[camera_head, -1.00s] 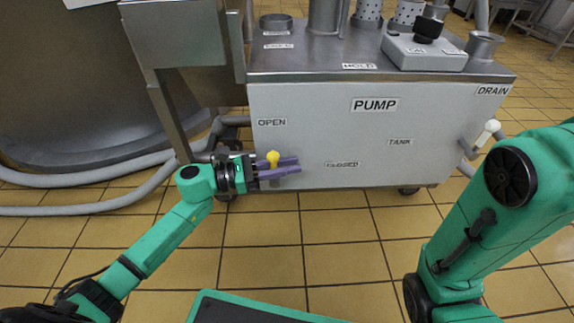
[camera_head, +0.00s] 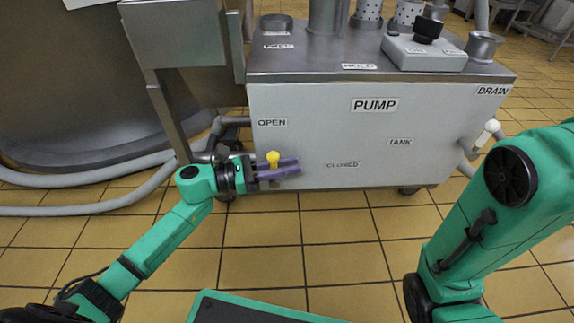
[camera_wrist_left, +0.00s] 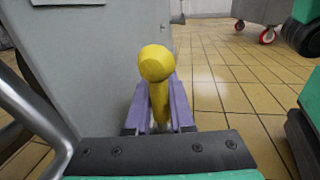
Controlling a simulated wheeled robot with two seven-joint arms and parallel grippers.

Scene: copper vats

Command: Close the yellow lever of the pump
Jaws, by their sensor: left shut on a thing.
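The pump (camera_head: 340,108) is a grey metal cart with labels OPEN, TANK and CLOSED on its front. Its yellow lever (camera_head: 273,158) shows as a round knob on the lower left of the front, below the OPEN label and left of the CLOSED label. My left gripper (camera_head: 279,168) is shut on the lever, with its purple fingers on both sides of it. In the left wrist view the yellow lever (camera_wrist_left: 156,68) stands between the two purple fingers (camera_wrist_left: 160,108). My right arm comes in from the right; its gripper is out of view.
A control box (camera_head: 424,50) with a black knob and several steel containers stand on the pump's top. A white-handled valve (camera_head: 487,132) is at the right side by the DRAIN label. Grey hoses (camera_head: 90,178) run along the left. The tiled floor in front is clear.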

